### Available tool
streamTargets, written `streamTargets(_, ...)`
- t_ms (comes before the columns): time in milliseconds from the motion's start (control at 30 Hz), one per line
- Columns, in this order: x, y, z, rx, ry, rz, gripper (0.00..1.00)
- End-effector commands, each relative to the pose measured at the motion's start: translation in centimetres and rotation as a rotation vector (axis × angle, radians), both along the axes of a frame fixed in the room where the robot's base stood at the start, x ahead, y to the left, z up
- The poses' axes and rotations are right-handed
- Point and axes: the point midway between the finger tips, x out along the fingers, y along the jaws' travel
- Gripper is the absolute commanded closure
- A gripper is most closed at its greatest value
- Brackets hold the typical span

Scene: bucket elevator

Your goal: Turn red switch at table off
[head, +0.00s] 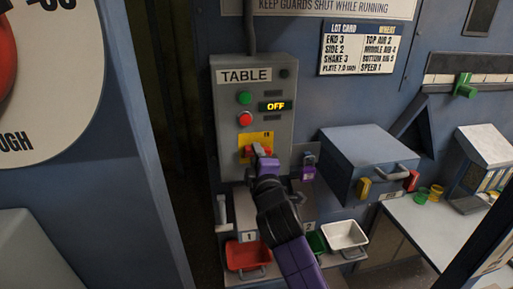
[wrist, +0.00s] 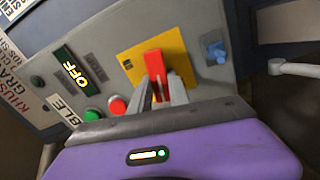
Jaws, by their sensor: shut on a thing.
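The grey control box labelled TABLE (head: 225,110) is on the wall in the head view. Its lit display (head: 274,105) reads OFF. A yellow plate (head: 247,139) on its lower part carries the red switch (head: 249,151), largely covered by my gripper in the head view. In the wrist view the red switch (wrist: 156,63) stands out from the yellow plate (wrist: 135,58). My gripper (wrist: 161,84) has its grey fingers closed on the switch's lower end, and it also shows in the head view (head: 261,153).
A green button (head: 244,98) and a red button (head: 245,119) sit above the plate. A purple-tagged fitting (head: 308,168) is right of the box. A blue drawer unit (head: 365,150) juts out further right. Red (head: 247,256) and white (head: 345,235) trays are below.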

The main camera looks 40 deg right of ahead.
Motion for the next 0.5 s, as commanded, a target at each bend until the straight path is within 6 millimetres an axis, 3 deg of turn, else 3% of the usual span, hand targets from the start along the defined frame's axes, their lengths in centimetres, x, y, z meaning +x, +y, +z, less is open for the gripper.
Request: streamTargets(500, 0.08, 0.15, -0.13, -0.156, 0.106, 0.003, 1.0)
